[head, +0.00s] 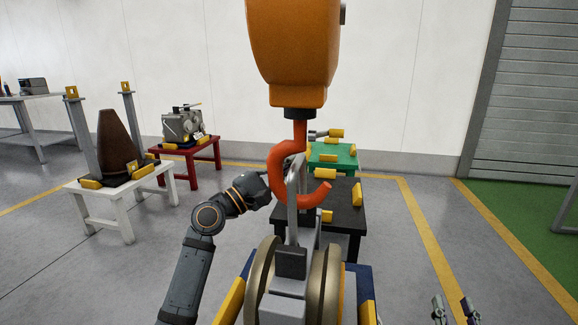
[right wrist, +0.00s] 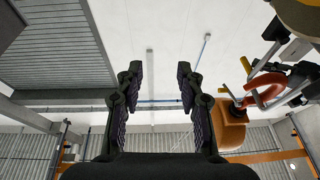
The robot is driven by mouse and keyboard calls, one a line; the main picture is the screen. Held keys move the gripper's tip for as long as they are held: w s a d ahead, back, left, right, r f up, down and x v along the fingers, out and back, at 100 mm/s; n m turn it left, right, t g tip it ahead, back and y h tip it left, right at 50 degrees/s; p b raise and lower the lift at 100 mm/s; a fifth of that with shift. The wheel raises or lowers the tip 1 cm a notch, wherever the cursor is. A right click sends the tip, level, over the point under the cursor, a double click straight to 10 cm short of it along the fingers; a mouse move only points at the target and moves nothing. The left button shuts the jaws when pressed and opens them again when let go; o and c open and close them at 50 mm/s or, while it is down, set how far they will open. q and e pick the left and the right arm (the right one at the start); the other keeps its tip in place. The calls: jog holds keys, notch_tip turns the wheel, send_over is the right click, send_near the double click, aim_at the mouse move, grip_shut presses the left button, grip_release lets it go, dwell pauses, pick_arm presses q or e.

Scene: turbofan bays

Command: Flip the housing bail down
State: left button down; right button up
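The housing (head: 288,285), a grey body between two bronze discs, stands directly in front of me. Its grey bail (head: 292,210) stands upright, its upper part at the red hook (head: 278,165); whether they touch is unclear. The hook hangs from an orange hoist block (head: 293,50). My left arm comes in from the left, and its gripper (head: 268,188) is beside the bail, its fingers largely hidden behind hook and bail. My right gripper (head: 453,310) is low at the right, away from the housing. In the right wrist view its fingers (right wrist: 158,90) are spread and empty.
A black table (head: 347,222) and a green table (head: 345,157) stand behind the housing. A white table (head: 125,190) with a brown cone and a red table (head: 205,153) with a grey unit are at the left. The floor at right is clear.

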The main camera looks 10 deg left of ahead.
notch_tip(320, 180, down, 15)
jog(key=s+g+p, duration=0.2)
jog(key=g, duration=0.5)
pick_arm(q)
jog(key=shift+d+r+m+g+p, duration=0.2)
jog(key=shift+d+m+g+p, duration=0.45)
jog(key=shift+d+m, duration=0.2)
pick_arm(e)
jog(key=s+a+f+g, duration=0.1)
jog(key=s+f+g, duration=0.6)
jog(key=s+f, duration=0.3)
notch_tip(320, 180, down, 3)
jog(key=shift+s+a+f+m, duration=0.1)
jog(key=shift+s+a+m, duration=0.05)
jog(key=shift+m, duration=0.15)
